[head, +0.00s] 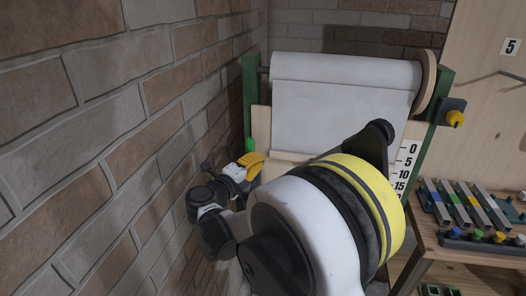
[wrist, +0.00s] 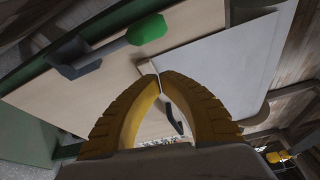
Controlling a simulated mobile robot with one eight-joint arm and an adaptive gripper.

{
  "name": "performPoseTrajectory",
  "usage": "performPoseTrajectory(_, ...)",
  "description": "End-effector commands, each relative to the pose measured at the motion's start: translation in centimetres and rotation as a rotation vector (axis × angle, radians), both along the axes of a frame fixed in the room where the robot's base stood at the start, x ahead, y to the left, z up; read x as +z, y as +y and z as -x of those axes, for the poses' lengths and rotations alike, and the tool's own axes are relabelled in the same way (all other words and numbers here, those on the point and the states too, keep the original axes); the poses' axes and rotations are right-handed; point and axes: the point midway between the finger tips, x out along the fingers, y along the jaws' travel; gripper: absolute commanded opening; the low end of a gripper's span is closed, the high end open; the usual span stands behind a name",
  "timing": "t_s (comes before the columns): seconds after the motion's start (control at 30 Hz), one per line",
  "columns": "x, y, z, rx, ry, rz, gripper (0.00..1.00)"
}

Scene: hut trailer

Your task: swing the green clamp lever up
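The green clamp lever's knob (wrist: 148,29) shows in the wrist view, at the end of a grey rod that runs left to a dark pivot block on a pale wooden panel. In the head view the green knob (head: 249,146) shows at the left of the roller stand, just above my gripper's yellow fingers (head: 252,163). In the wrist view my gripper (wrist: 159,75) has its yellow fingertips together, with nothing seen between them. The tips are below the knob in the picture, apart from it. The rod and pivot are not clear in the head view.
A white paper roll (head: 345,72) hangs between green posts, its sheet running down behind my arm. A brick wall (head: 90,130) stands close at left. At right are a number scale (head: 407,165), a yellow knob (head: 456,118) and a bench (head: 450,243) with metal bars.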

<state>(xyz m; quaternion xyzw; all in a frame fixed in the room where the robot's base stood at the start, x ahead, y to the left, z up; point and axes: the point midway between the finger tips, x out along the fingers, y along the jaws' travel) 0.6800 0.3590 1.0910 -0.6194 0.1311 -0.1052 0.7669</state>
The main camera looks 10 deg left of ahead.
Motion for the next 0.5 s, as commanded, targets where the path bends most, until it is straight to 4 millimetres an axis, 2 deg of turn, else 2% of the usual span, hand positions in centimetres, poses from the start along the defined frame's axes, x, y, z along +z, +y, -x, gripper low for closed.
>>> performPoseTrajectory(0.1,0.2,0.7,2.1,0.001,0.000,0.000,0.00)
performPoseTrajectory(0.2,0.1,1.1,3.2,0.000,0.000,0.000,0.00)
performPoseTrajectory(0.5,0.0,1.3,4.0,-0.002,0.000,0.000,0.00)
